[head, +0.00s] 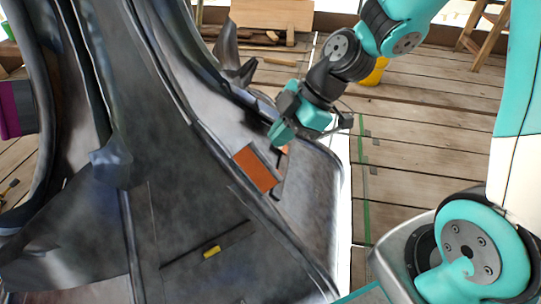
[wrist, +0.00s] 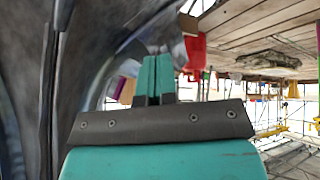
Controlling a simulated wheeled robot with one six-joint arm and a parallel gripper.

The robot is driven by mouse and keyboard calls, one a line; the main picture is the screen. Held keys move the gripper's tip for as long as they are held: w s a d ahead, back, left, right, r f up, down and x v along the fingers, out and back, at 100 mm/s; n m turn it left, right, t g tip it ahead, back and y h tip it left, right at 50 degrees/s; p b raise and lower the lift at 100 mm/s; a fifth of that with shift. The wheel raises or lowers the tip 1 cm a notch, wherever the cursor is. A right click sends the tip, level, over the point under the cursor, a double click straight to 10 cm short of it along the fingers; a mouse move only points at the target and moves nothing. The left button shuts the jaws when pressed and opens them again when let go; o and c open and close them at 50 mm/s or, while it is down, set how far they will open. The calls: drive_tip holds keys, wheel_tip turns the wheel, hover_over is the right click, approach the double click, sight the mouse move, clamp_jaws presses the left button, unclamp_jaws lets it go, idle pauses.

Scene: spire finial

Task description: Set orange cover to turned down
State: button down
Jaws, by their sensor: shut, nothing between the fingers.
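The orange cover (head: 256,169) is a flat orange rectangle on the grey sloping side of the finial (head: 185,165) in the head view. A small second patch of orange (head: 285,149) shows right beside my gripper. I cannot tell whether it belongs to the cover. My gripper (head: 277,139) is just above and right of the orange rectangle, close to the finial surface. In the wrist view its two teal fingers (wrist: 152,75) are together with nothing between them. Whether the fingers touch anything is unclear.
A yellow piece (head: 211,251) sits on the finial's lower face. Dark curved fins (head: 232,50) rise above the gripper area. A yellow bucket (head: 374,71) stands on the plank floor (head: 420,150), which is mostly clear at right. A red object (wrist: 195,50) shows in the wrist view.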

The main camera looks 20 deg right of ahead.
drive_tip(key=w+d+f+n+t, duration=0.1)
drive_tip(key=w+d+f+n, duration=0.2)
drive_tip(key=w+d+f, duration=0.15)
drive_tip(key=n+t+b, duration=0.1)
drive_tip(key=n+t, duration=0.1)
drive_tip(key=n, duration=0.3)
approach(268, 161)
drive_tip(key=shift+y, duration=0.3)
drive_tip(key=a+f, duration=0.3)
drive_tip(key=w+a+f, duration=0.1)
drive_tip(key=a, duration=0.1)
drive_tip(key=shift+a+f, duration=0.1)
drive_tip(key=shift+f, duration=0.3)
drive_tip(key=shift+w+f+b, duration=0.3)
drive_tip(key=shift+w, duration=0.05)
drive_tip(key=shift+w+d+f+b, duration=0.35)
drive_tip(key=shift+w+d+b, duration=0.15)
drive_tip(key=shift+b, duration=0.4)
drive_tip(key=w+f+n+g+y+b, duration=0.1)
drive_tip(key=w+f+g+y+b, duration=0.2)
drive_tip(key=b, duration=0.4)
drive_tip(key=shift+w+d+f+n+y, duration=0.3)
drive_tip(key=shift+w+f, duration=0.3)
drive_tip(key=shift+w, duration=0.45)
